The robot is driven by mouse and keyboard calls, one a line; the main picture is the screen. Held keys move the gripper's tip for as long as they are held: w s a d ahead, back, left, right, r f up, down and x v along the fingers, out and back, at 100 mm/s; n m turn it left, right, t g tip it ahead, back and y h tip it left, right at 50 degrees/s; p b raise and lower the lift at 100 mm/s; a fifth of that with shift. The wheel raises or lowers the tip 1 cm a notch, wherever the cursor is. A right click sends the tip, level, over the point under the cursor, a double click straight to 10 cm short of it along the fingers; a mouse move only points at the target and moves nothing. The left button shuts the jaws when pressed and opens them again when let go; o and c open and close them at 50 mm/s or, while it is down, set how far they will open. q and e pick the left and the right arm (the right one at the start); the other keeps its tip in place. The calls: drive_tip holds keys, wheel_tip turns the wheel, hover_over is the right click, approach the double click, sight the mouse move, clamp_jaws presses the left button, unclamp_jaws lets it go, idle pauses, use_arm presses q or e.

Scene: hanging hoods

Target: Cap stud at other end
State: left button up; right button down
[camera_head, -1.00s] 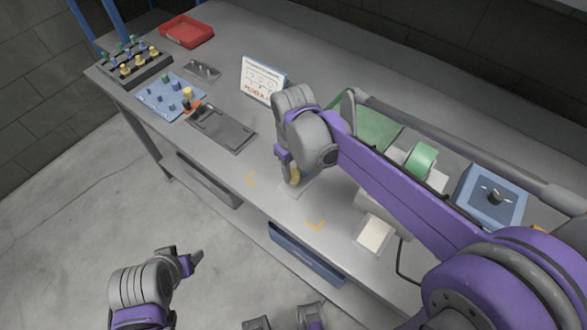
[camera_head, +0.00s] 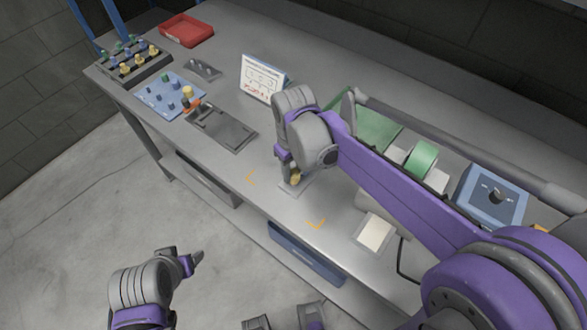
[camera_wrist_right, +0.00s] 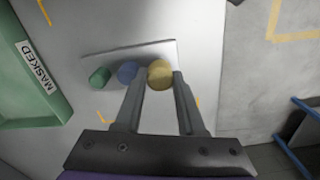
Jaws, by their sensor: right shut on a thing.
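My right gripper (camera_head: 289,172) is shut on a yellow cap (camera_head: 295,180) just above or at a pale metal plate (camera_head: 302,187) near the table's front edge. In the right wrist view, the fingers (camera_wrist_right: 160,84) hold the yellow cap (camera_wrist_right: 160,73) at one end of a row on the plate (camera_wrist_right: 145,53). A blue cap (camera_wrist_right: 127,72) is in the middle and a green cap (camera_wrist_right: 99,76) is at the other end. The stud under the yellow cap is hidden. My left gripper (camera_head: 192,262) is off the table at lower left; its jaw opening is unclear.
A dark rack of several caps (camera_head: 134,73), a blue peg board (camera_head: 157,100) and a red tray (camera_head: 187,31) are at far left. A dark tray (camera_head: 235,137) and a sign (camera_head: 262,77) stand nearby. A green tray (camera_head: 377,133) and a blue box (camera_head: 480,208) are right.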

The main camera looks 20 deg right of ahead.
drive_tip(key=shift+f+b, duration=0.75)
drive_tip(key=shift+f, duration=0.45)
idle(0.4)
drive_tip(key=shift+c, duration=2.1)
unclamp_jaws()
drive_tip(key=shift+r, duration=0.1)
wheel_tip(320, 180, up, 11)
drive_tip(key=shift+f+p, duration=0.15)
drive_tip(key=shift+p, duration=0.35)
drive_tip(key=s+d+f+m+t, duration=0.1)
drive_tip(key=s+d+f, duration=0.1)
drive_tip(key=s, duration=0.2)
drive_tip(key=s+d+f+m+t+p, duration=0.1)
drive_tip(key=s+d+f+m+t, duration=0.1)
drive_tip(key=s, duration=0.3)
drive_tip(key=s+d+f+m+t+p, duration=0.1)
drive_tip(key=s+d+f+t, duration=0.1)
drive_tip(key=s+f, duration=0.2)
drive_tip(key=shift+s+d+f+m, duration=0.25)
drive_tip(key=shift+s+d+m, duration=0.05)
drive_tip(key=shift+s, duration=0.25)
